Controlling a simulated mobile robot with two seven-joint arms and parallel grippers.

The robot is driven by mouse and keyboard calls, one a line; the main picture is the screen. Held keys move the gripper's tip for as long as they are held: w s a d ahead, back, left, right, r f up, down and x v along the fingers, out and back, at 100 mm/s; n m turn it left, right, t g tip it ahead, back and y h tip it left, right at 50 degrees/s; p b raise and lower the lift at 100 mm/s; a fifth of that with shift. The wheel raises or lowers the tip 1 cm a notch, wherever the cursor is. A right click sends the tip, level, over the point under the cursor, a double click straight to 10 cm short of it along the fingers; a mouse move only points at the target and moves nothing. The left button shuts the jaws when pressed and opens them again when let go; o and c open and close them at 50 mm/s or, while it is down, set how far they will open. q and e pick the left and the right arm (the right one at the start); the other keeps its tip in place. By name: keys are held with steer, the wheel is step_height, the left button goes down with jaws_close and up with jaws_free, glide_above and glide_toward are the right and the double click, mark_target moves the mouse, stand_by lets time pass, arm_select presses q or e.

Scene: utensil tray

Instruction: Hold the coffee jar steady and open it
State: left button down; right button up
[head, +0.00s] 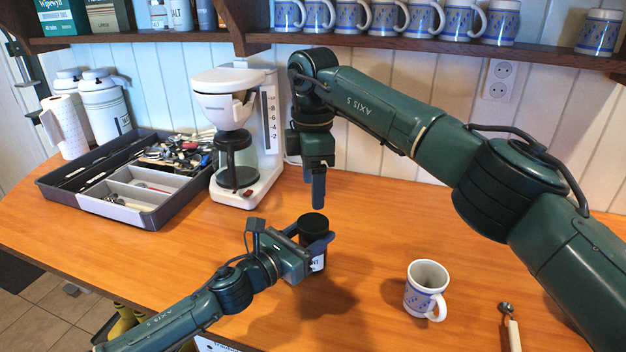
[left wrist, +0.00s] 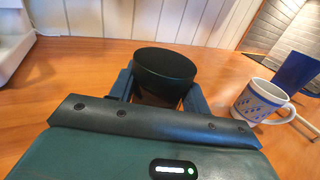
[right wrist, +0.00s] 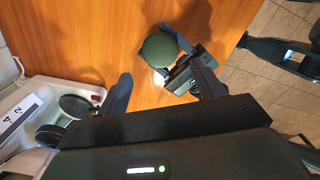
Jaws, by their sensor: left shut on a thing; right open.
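The coffee jar (head: 316,262) has a dark round lid (head: 313,224) and a dark body with a white label. My left gripper (head: 309,249) is shut around the jar below the lid. In the left wrist view the lid (left wrist: 165,68) sits between the fingers, with the body mostly hidden. My right gripper (head: 318,186) hangs above and just behind the jar, fingers pointing down, empty and apart from the lid. The right wrist view shows its two fingers spread wide, with the lid (right wrist: 158,49) beyond them.
A blue-patterned mug (head: 422,285) stands right of the jar, with a scoop (head: 508,322) farther right. A white coffee maker (head: 250,95) stands behind, left of my right gripper. A grey utensil tray (head: 60,182) is at the left. A shelf (head: 400,45) of mugs hangs above.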

mark_target(313, 222)
steer(key=m, duration=0.5)
steer(key=shift+f+m, duration=0.1)
steer(key=shift+m, duration=0.2)
steer(key=shift+f, duration=3.9)
steer(key=shift+c, duration=0.5)
steer(key=c, duration=0.6)
steer(key=o, duration=1)
